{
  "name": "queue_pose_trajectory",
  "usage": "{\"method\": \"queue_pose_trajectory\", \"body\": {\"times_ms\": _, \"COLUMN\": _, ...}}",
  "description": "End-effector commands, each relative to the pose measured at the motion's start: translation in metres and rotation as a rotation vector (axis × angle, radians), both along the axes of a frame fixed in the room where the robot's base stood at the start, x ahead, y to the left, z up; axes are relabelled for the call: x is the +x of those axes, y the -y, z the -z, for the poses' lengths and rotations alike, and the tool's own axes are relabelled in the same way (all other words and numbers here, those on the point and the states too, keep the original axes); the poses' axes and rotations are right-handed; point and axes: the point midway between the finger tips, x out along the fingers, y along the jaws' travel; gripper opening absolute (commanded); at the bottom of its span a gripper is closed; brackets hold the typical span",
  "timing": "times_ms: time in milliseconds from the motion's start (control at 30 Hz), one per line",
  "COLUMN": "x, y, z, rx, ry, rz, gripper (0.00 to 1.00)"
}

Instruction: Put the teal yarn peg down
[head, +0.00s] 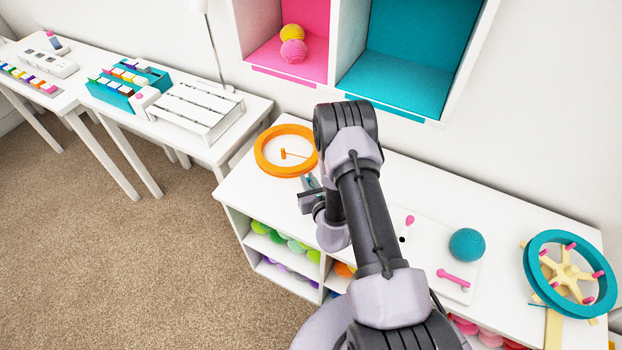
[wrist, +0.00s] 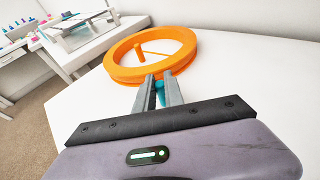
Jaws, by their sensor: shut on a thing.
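My gripper (head: 310,186) is shut on the teal yarn peg (wrist: 160,92) and holds it low over the white cabinet top (wrist: 245,80), close to the near side of an orange ring (wrist: 120,63). Only a small part of the peg shows between the fingers; the rest is hidden. I cannot tell whether the peg touches the top. In the head view the orange ring (head: 262,155) lies just beyond my gripper, with a small orange peg (head: 284,154) inside it.
A teal ball (head: 467,245), pink pegs (head: 454,279) and a teal-rimmed wheel (head: 535,283) are on the cabinet top at right. Pink and teal wall cubbies (head: 400,92) hang behind. A table (head: 250,112) with a white rack stands at left. The top right of the orange ring is bare.

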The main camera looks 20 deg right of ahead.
Motion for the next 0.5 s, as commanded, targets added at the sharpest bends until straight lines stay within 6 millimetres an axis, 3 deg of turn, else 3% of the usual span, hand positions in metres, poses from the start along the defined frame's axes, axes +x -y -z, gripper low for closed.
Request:
{"method": "queue_pose_trajectory", "body": {"times_ms": 233, "x": -0.0003, "y": 0.0003, "z": 0.0024, "rx": 0.0, "ry": -0.001, "rz": 0.0, "gripper": 0.0}}
{"method": "queue_pose_trajectory", "body": {"times_ms": 267, "x": -0.0003, "y": 0.0002, "z": 0.0025, "rx": 0.0, "ry": -0.001, "rz": 0.0, "gripper": 0.15}}
{"method": "queue_pose_trajectory", "body": {"times_ms": 367, "x": -0.0002, "y": 0.0004, "z": 0.0013, "rx": 0.0, "ry": -0.001, "rz": 0.0, "gripper": 0.35}}
{"method": "queue_pose_trajectory", "body": {"times_ms": 500, "x": -0.0002, "y": 0.0004, "z": 0.0012, "rx": 0.0, "ry": -0.001, "rz": 0.0, "gripper": 0.35}}
